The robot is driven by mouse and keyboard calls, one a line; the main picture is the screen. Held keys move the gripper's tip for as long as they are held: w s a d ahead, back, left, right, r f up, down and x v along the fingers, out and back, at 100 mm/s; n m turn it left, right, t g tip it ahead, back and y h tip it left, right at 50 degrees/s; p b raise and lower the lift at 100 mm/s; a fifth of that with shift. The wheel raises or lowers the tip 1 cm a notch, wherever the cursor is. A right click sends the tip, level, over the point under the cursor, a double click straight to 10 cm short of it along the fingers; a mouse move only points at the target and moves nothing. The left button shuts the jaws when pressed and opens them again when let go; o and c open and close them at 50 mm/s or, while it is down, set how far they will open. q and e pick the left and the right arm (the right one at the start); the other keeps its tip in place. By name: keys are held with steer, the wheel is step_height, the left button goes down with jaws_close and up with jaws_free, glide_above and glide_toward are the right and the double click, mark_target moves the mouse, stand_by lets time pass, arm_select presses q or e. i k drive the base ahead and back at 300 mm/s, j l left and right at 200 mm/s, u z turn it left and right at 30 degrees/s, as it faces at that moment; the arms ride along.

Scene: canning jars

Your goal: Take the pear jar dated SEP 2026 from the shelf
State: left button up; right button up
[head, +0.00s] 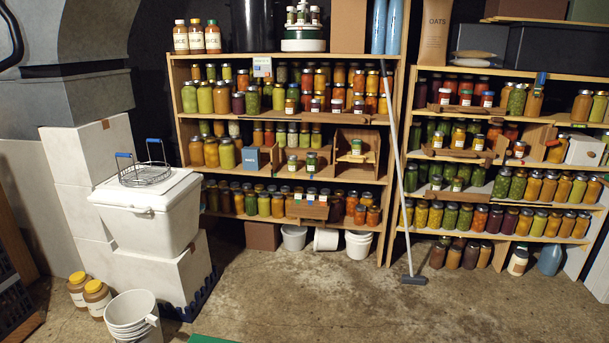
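Two wooden shelf units hold rows of canning jars; the left unit (384,209) and the right unit (402,165) both have several levels. The jars are green, yellow, orange, red and dark. Their labels and dates are too small to read, so I cannot tell which is the pear jar dated SEP 2026. Pale yellow-green jars (205,98) stand at the left of the left unit's upper level. A jar (355,147) stands in a small wooden box on the middle level. Neither of my grippers is in view.
A long-handled squeegee (413,279) leans between the units. A white cooler (140,222) with a wire basket (146,174) on it stands on white boxes at left. White buckets (133,310) and yellow-lidded jars (96,296) are on the floor. The middle concrete floor (320,300) is clear.

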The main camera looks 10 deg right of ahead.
mark_target(356, 150)
steer(key=i+l+z, duration=0.25)
steer(key=i+z, duration=0.25)
steer(key=i, duration=0.4)
steer(key=i+z, duration=0.5)
steer(key=i, duration=0.4)
steer(key=i+j+u, duration=0.1)
steer(key=i+u, duration=0.25)
steer(key=i, duration=0.5)
steer(key=i+l+u, duration=0.1)
steer(key=i+u, duration=0.25)
steer(key=i, duration=0.55)
